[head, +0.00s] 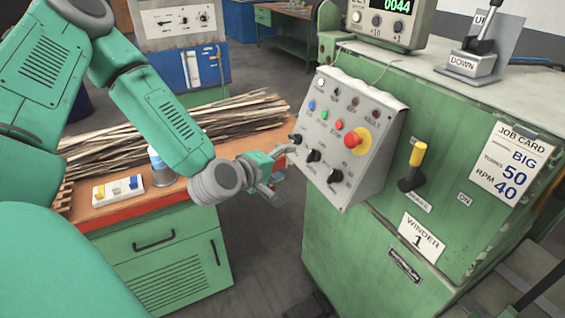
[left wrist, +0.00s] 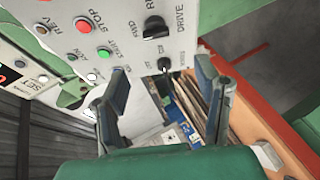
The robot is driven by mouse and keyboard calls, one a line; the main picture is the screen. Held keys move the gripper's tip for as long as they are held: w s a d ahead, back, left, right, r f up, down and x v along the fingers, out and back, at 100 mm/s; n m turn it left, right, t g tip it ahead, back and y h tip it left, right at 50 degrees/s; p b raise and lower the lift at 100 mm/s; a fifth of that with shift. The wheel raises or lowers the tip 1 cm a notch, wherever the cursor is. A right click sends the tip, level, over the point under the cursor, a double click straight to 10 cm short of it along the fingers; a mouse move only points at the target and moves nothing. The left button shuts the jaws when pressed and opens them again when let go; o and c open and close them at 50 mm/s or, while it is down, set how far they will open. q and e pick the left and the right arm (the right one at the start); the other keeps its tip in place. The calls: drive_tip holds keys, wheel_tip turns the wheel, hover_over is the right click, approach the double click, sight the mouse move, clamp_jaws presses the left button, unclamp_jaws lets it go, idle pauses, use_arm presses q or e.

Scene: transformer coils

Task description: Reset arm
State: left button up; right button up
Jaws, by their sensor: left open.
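My left gripper (head: 277,174) is open and empty at the left edge of the grey control panel (head: 335,100) on the green winder. In the left wrist view, the two spread fingers of my left gripper (left wrist: 166,92) point toward the panel's edge. A small black knob (left wrist: 164,65) shows between and beyond them. The DRIVE knob (left wrist: 156,28) and the red STOP button (left wrist: 84,25) are further up. Whether a finger touches the panel cannot be told. My right gripper is in neither view.
The winder (head: 440,130) carries a yellow-handled brake lever (head: 416,158), a job card (head: 512,163), an UP/DOWN lever (head: 480,45) and a counter (head: 388,22). A bench (head: 130,215) at left holds wooden strips (head: 170,130), a bottle (head: 160,168) and a small block tray (head: 117,190).

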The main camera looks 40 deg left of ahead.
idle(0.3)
use_arm(q)
drive_tip(key=s+d+f+m+g+h+b, duration=0.1)
drive_tip(key=s+d+f+m+g, duration=0.35)
drive_tip(key=f, duration=0.45)
drive_tip(key=s+d+f+m+g+h+b, duration=0.1)
drive_tip(key=s+d+f+m+g+b, duration=0.1)
drive_tip(key=s+d+f+m, duration=0.4)
drive_tip(key=s+f+m+g+y+b, duration=0.1)
drive_tip(key=s+f+m+g, duration=0.2)
drive_tip(key=s+f, duration=0.3)
drive_tip(key=s+f+m+g, duration=0.3)
drive_tip(key=s+f, duration=0.3)
drive_tip(key=s, duration=0.6)
drive_tip(key=shift+a+m+g+y+b, duration=0.35)
drive_tip(key=shift+a+m+y+b, duration=0.05)
drive_tip(key=shift+m, duration=0.05)
drive_tip(key=shift+s+f, duration=0.1)
drive_tip(key=shift+d, duration=0.1)
